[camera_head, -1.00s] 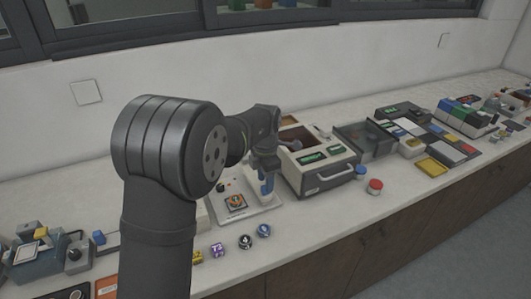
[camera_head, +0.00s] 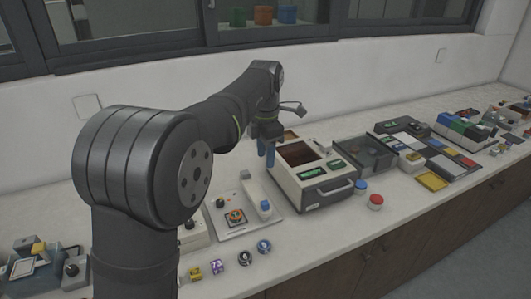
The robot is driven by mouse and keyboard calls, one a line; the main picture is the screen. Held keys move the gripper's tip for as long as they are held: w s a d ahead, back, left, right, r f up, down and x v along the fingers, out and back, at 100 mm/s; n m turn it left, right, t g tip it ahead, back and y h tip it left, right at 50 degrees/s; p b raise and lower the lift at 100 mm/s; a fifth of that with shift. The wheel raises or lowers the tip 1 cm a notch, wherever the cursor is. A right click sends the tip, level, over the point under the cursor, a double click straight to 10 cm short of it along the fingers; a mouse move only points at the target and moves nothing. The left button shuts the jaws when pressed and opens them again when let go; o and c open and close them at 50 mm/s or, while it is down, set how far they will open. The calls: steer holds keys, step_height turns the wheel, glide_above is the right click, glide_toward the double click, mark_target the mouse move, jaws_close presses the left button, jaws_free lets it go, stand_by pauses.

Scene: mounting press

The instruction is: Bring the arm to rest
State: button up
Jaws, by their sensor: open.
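My gripper (camera_head: 266,152) hangs from the end of my arm, its blue fingers pointing down. It is open, and I see nothing held in it. It is in the air at the left side of the mounting press (camera_head: 312,178), a cream box with a dark top window, a green display and a front handle. My arm (camera_head: 225,105) reaches from the lower left toward the back of the bench and hides part of the wall and bench.
Left of the press lies a light plate with an orange-ringed button (camera_head: 236,217) and a blue-topped lever (camera_head: 264,206). Small round pieces (camera_head: 264,246) lie in front. Blue (camera_head: 361,187) and red (camera_head: 376,201) knobs stand right of the press.

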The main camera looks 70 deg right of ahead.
mark_target(265, 202)
stand_by(0.4)
step_height(265, 202, down, 18)
steer(key=shift+r, duration=0.25)
stand_by(0.3)
